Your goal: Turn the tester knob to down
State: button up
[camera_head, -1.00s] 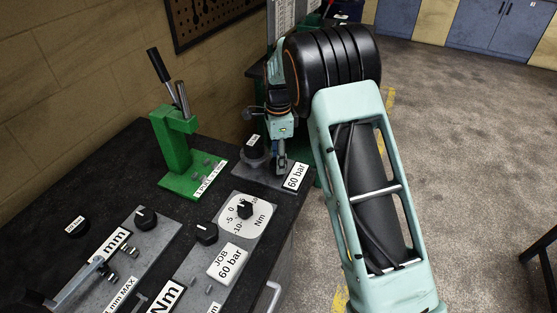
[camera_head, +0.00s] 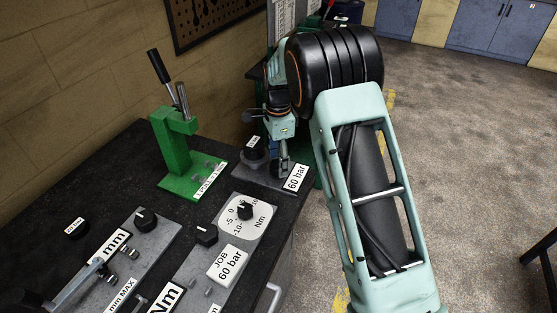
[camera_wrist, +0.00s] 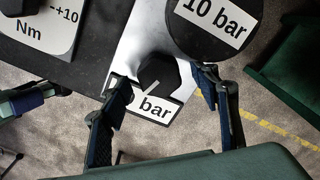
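The black knob (camera_wrist: 158,75) sits on a grey plate with a partly covered "bar" label in the wrist view. A white pointer line runs from its middle down and to the left. My gripper (camera_wrist: 160,94) is open, with one finger on each side of the knob and visible gaps between. In the head view my gripper (camera_head: 283,164) points down at the grey plate (camera_head: 266,180) with the "60 bar" label, at the table's back right corner. The knob is hidden there behind my gripper.
A black round piece labelled "10 bar" (camera_wrist: 213,22) stands close to the knob. A Nm dial (camera_head: 246,214), a "JOB 60 bar" card (camera_head: 228,263) and a green lever press (camera_head: 175,150) stand on the black table. Open floor lies to the right.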

notch_tip(320, 180, up, 12)
dwell(0.7)
jog(key=shift+d+f, duration=0.1)
jog(key=shift+d, duration=0.05)
